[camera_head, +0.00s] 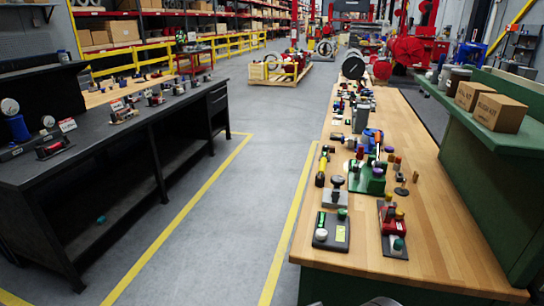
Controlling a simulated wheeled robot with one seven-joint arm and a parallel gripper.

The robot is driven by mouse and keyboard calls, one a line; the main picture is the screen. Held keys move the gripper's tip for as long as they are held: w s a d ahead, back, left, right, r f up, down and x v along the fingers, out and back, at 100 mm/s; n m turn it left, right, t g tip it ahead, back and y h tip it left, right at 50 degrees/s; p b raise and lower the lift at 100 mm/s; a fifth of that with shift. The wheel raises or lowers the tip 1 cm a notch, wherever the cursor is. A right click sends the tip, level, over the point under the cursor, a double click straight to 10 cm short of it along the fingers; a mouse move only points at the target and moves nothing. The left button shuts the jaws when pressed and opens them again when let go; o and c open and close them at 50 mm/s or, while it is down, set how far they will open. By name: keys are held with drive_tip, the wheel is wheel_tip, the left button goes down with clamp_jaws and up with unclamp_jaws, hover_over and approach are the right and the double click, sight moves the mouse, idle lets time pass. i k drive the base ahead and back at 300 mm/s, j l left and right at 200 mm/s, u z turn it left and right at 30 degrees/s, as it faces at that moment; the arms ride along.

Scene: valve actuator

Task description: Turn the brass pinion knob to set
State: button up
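My gripper is not in view. On the wooden-topped bench at right (430,235), several small devices with knobs stand in a row. Near the front edge, a dark plate with a red block (388,225) carries small knobs, one of them brass-coloured (399,214) and one teal (398,244). To its left, a dark plate (334,240) has a white knob and a green knob. Behind, a green block (375,182) has brownish knobs around it. I cannot tell which device holds the brass pinion knob, nor its setting; details are too small.
A blue and orange tool (372,138) and a yellow tool (321,168) lie further back. Cardboard boxes (497,112) stand on a green shelf at right. A black bench (100,145) with gauges stands at left. The grey floor (235,190) between the benches is clear.

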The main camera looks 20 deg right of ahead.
sight(400, 212)
drive_tip(key=z, duration=1.55)
